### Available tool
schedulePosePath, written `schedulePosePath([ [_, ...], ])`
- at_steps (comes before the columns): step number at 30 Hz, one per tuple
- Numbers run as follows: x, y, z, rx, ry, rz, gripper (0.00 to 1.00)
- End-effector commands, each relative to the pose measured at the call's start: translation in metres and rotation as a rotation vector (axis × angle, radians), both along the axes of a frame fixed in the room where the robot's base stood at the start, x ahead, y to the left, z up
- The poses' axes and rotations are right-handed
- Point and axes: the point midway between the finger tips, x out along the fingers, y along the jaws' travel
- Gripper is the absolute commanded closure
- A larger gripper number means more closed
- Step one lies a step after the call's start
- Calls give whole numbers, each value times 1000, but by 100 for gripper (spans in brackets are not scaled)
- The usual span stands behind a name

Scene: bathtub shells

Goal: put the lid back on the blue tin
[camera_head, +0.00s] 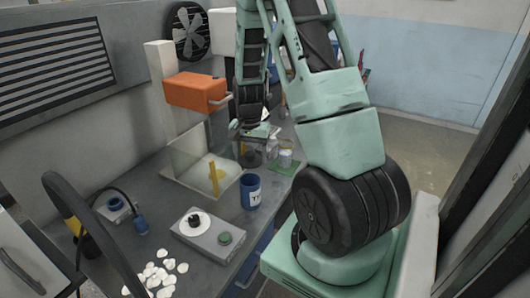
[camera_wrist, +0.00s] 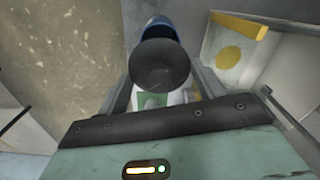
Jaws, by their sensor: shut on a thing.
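The blue tin (camera_head: 252,194), with a white label, stands upright on the grey bench; its top looks open and dark. Part of a blue round thing, apparently the same tin, shows at the top of the wrist view (camera_wrist: 159,24). My gripper (camera_head: 248,138) is over the bench, behind the tin and apart from it. In the wrist view it is shut on a dark round piece (camera_wrist: 160,66), which looks like the lid. This piece hides part of the blue thing. The fingertip contact is not clear.
A clear-walled box (camera_head: 190,150) with a yellow upright stands left of the tin. A labelled jar (camera_head: 286,157) stands near a green mat behind it. A grey device (camera_head: 208,236) and several white shells (camera_head: 160,275) lie in front. Bench space around the tin is narrow.

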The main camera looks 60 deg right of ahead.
Motion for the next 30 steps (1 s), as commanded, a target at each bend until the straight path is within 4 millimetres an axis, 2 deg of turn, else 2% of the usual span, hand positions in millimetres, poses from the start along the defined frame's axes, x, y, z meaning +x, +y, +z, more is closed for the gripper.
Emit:
schedulePosePath([
  [2,4,3,4,0,0,25,54],
  [8,5,4,-4,0,-1,34,54],
  [24,5,4,-50,0,-1,32,54],
  [30,5,4,-60,0,-1,32,54],
])
